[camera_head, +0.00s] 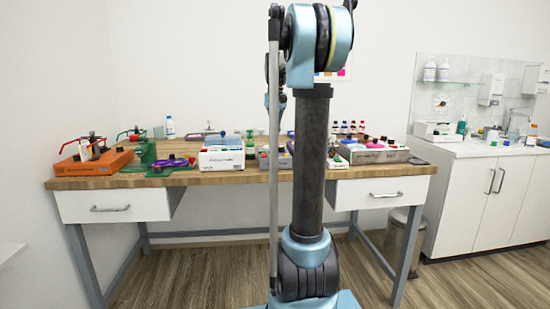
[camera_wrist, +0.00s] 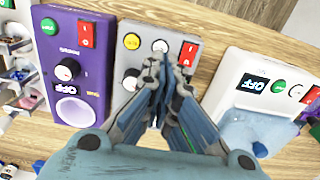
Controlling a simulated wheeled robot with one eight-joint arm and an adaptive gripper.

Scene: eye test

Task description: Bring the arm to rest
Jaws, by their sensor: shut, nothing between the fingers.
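My gripper (camera_wrist: 161,66) fills the lower middle of the wrist view. Its two blue-grey fingers meet at the tips, with nothing between them. The tips show over a grey box with a yellow button (camera_wrist: 133,85); I cannot tell the height above it. In the head view my arm stands upright in the middle, in front of the wooden table (camera_head: 230,180). The end of the arm is mostly hidden behind the upper link there.
A purple device (camera_wrist: 75,65) and a white device (camera_wrist: 265,85) flank the grey box. In the head view an orange case (camera_head: 93,165) and a white box (camera_head: 221,158) stand on the crowded table. A sink counter (camera_head: 480,148) and a bin (camera_head: 400,235) are at right.

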